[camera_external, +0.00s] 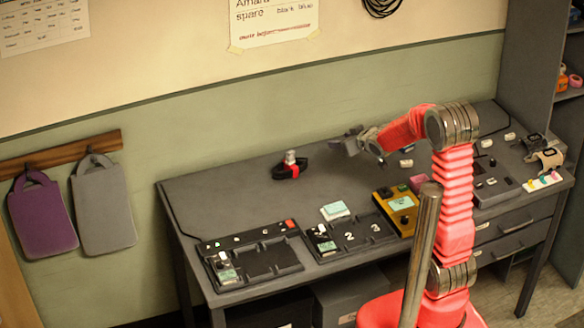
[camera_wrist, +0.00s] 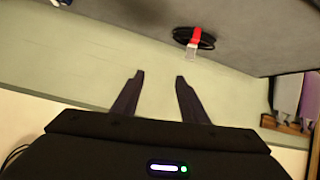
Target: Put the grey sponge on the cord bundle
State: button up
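The cord bundle (camera_external: 281,173), a black coil with a red band, lies on the grey bench near its back edge. It also shows near the top of the wrist view (camera_wrist: 181,37). A pale grey upright piece (camera_external: 290,156) stands at the coil, also seen in the wrist view (camera_wrist: 191,53); I cannot tell whether it is part of the bundle. I cannot make out a grey sponge for certain. My gripper (camera_external: 345,142) is right of the bundle, above the bench; its fingers (camera_wrist: 159,78) are apart with nothing between them.
Black trays (camera_external: 262,262) and a yellow box (camera_external: 384,197) line the bench front. A pale teal-and-white block (camera_external: 335,211) sits there. Small items (camera_external: 543,160) lie at the right end beside a shelf (camera_external: 535,70). The bench's left back is clear.

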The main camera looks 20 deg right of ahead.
jog(key=s+r+m+g, duration=0.1)
jog(key=s+r+g, duration=0.2)
jog(key=s, duration=1.4)
jog(key=s+r+m+g+h, duration=0.1)
jog(key=s+r+g, duration=0.1)
jog(key=s, duration=1.4)
jog(key=shift+s+d+r+m+g, duration=0.3)
jog(key=shift+s+r+g, duration=0.1)
jog(key=shift+r, duration=0.5)
